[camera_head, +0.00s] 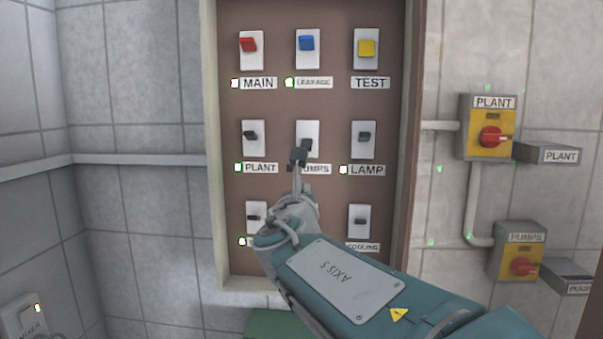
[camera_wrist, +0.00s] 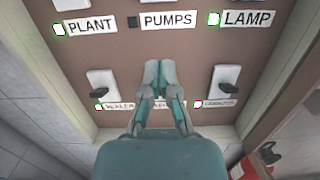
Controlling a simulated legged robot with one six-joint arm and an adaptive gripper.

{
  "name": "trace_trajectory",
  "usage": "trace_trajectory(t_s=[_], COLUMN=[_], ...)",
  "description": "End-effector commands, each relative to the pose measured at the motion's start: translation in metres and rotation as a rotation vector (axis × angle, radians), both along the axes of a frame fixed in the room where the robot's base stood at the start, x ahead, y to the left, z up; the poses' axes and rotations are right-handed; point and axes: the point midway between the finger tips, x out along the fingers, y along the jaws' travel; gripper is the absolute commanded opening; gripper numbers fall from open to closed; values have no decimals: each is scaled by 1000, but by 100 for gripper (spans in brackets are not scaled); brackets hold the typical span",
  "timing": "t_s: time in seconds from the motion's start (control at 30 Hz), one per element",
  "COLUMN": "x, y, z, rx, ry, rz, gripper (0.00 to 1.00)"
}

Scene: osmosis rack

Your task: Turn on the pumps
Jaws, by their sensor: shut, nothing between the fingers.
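The PUMPS switch plate (camera_head: 311,130) is in the middle row of the brown panel in the head view. My gripper (camera_head: 299,154) is in front of its lower part, and I cannot tell whether it touches the toggle. The PUMPS label is partly covered in the head view but clear in the wrist view (camera_wrist: 168,20). Its small indicator (camera_wrist: 132,22) is dark. In the wrist view my gripper (camera_wrist: 159,64) is shut and empty, with its fingertips below the PUMPS label.
The PLANT switch (camera_head: 252,136) and LAMP switch (camera_head: 364,138) stand either side, both with lit indicators. MAIN (camera_head: 248,46), LEAKAGE (camera_head: 307,45) and TEST (camera_head: 366,48) are above. Yellow PLANT (camera_head: 475,140) and PUMPS (camera_head: 507,259) rotary boxes hang on the right wall.

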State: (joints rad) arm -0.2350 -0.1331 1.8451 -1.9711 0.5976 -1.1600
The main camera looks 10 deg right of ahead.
Motion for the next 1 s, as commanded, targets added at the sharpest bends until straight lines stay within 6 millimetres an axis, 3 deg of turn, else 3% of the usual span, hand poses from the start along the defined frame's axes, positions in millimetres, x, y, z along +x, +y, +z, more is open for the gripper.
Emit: trace_trajectory(t_s=[0.5,0.7,1.0], x=[89,75,71], y=[-30,-25,-23], z=[7,36,45], rx=[1,3,1], ry=[2,-3,1], rz=[-4,0,-1], gripper=[0,0,0])
